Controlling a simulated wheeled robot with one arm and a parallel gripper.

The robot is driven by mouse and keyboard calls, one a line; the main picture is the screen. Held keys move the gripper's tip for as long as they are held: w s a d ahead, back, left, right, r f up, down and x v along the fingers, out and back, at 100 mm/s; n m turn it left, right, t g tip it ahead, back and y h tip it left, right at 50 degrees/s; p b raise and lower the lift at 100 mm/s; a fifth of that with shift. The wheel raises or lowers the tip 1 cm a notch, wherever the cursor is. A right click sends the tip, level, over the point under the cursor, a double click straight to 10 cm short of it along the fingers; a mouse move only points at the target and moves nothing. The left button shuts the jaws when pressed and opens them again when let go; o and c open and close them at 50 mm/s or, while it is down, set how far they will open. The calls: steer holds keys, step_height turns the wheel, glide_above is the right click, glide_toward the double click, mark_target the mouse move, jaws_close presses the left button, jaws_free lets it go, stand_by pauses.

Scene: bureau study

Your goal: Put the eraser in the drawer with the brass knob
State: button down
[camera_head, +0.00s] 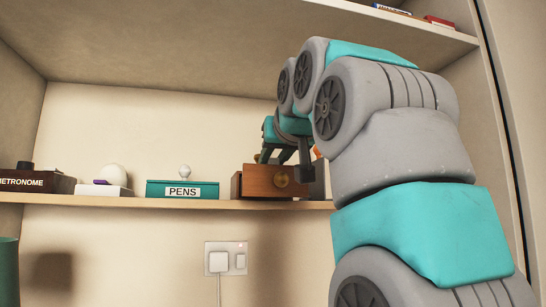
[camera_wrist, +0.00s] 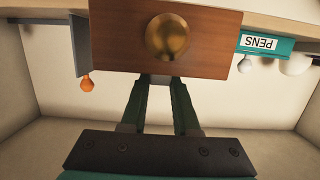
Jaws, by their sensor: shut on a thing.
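The drawer with the brass knob (camera_head: 281,177) is a brown wooden one on the shelf. It looks pulled out. Its front (camera_wrist: 205,50) and round knob fill the top middle of the upside-down wrist view. My gripper (camera_head: 284,152) is above the drawer in the head view, partly behind my arm. In the wrist view its dark green fingers (camera_wrist: 160,88) reach over the drawer front's upper edge, and the front hides their tips. They are shut on a small greyish piece (camera_wrist: 161,80), apparently the eraser, mostly hidden. I cannot tell whether it touches the drawer.
A teal PENS box (camera_head: 182,190) with a pale knob, a white box (camera_head: 103,190) with a ball, and a dark METRONOME box (camera_head: 38,184) stand left along the shelf. A grey unit (camera_head: 319,180) with an orange knob (camera_wrist: 87,84) stands right. Another shelf (camera_head: 400,18) is overhead.

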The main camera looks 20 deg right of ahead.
steer(key=shift+f, duration=0.45)
steer(key=shift+f, duration=0.1)
steer(key=shift+c, duration=1.8)
jaws_free()
steer(key=v, duration=0.7)
stand_by(0.4)
